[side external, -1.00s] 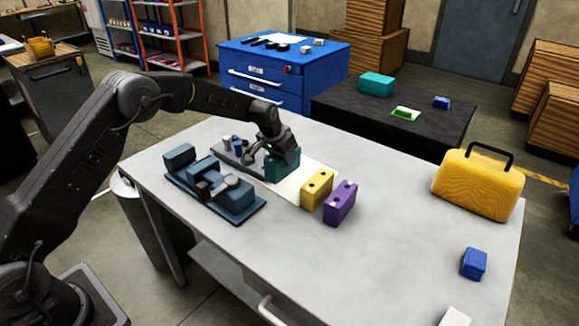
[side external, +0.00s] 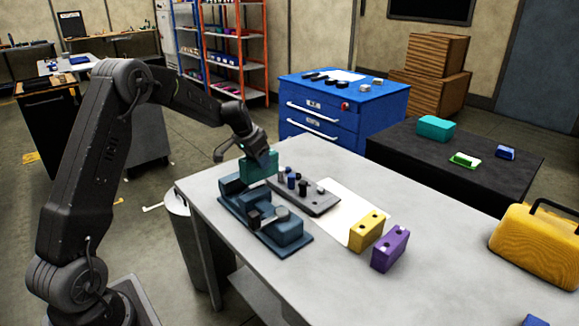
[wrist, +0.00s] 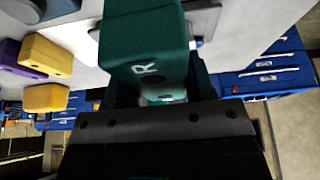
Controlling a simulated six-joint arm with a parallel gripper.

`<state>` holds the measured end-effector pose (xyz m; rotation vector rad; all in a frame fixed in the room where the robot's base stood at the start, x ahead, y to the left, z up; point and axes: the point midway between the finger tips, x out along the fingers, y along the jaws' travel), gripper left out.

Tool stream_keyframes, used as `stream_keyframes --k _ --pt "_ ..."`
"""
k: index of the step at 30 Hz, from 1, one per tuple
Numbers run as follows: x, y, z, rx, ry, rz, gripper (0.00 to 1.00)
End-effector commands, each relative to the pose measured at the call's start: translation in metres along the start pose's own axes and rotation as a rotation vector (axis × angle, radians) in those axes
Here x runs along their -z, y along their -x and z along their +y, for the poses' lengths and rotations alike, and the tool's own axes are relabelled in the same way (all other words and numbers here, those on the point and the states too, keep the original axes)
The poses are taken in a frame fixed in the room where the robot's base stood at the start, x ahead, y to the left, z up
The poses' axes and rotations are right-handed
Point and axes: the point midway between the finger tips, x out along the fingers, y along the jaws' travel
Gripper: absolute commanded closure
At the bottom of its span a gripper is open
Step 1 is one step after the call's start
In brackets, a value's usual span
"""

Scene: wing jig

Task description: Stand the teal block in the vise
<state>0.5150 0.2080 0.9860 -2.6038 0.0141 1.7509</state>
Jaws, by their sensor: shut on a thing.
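The teal block (side external: 258,168) is held in my gripper (side external: 262,157), over the far-left part of the dark blue vise (side external: 288,233). In the wrist view the teal block (wrist: 143,50) fills the space in front of my gripper (wrist: 165,98) and carries a white letter R. My gripper is shut on it. The vise lies near the table's left edge, its jaws partly behind the block in the side view. I cannot tell whether the block touches the vise.
A grey tray (side external: 318,204) with several small pegs stands right beside the vise. A yellow block (side external: 366,231) and a purple block (side external: 390,250) stand farther right. Another teal block (side external: 436,127) is on the black table (side external: 410,147) behind.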

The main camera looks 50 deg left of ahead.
Motion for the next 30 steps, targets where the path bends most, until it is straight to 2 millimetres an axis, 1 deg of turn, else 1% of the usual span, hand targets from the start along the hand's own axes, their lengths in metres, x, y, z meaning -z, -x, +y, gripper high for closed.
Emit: stream_keyframes --k 1,3,6,11,14,24,30 --pt "-0.008 0.007 -0.014 0.004 0.009 0.004 0.88" --pt "-0.017 0.011 -0.026 0.005 0.01 0.006 0.88" --pt "-0.026 0.016 -0.037 0.006 0.01 0.009 0.88" --pt "-0.033 0.014 -0.043 0.005 0.009 0.009 0.88" --pt "-0.036 0.005 -0.042 0.004 0.009 0.008 0.88" --pt "-0.052 -0.033 -0.042 0.004 0.009 0.006 0.88" --pt "-0.057 -0.049 -0.042 0.004 0.008 0.008 0.88"
